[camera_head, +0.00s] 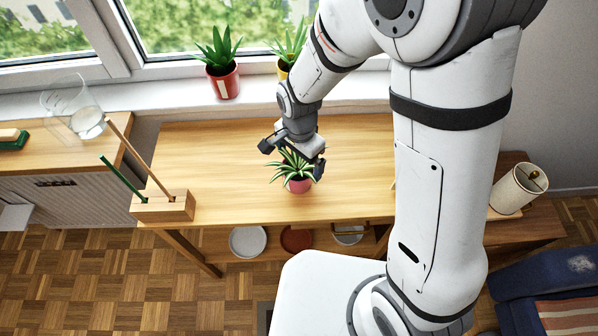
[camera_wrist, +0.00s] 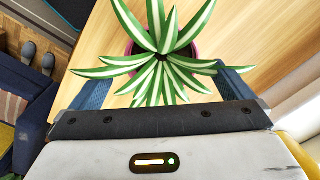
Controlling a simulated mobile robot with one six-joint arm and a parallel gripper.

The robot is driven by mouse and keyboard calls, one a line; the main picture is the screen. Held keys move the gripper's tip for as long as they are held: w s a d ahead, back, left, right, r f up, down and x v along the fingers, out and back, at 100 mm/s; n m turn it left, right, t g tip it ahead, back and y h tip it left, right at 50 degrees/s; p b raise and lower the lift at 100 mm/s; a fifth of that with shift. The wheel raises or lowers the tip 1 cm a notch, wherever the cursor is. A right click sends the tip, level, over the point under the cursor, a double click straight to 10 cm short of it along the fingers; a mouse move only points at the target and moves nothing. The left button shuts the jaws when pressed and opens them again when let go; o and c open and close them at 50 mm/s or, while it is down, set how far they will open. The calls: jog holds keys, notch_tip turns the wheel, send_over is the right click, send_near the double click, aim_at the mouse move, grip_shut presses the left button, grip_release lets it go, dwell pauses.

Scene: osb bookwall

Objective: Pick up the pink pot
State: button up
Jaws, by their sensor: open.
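The pink pot (camera_head: 299,185) stands upright on the wooden table (camera_head: 233,160) and holds a plant with green and white striped leaves (camera_head: 290,165). My gripper (camera_head: 292,158) is open just above and behind the plant in the head view. In the wrist view my gripper (camera_wrist: 165,88) has its two fingers spread on either side of the leaves. The leaves hide most of the pot there, and only part of its pink rim (camera_wrist: 192,50) shows. I cannot tell whether the fingers touch the leaves.
A wooden block with sticks (camera_head: 165,207) stands at the table's left end. A red pot (camera_head: 223,83) and a yellow pot (camera_head: 283,72) with plants stand on the windowsill behind. Round dishes (camera_head: 248,241) sit on the shelf below. The tabletop around the pink pot is clear.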

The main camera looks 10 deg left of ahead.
aim_at(298, 167)
jog(key=shift+a+f+p, duration=0.15)
jog(key=shift+f+p, duration=0.25)
jog(key=shift+f, duration=1.9)
jog(key=c, duration=1.2)
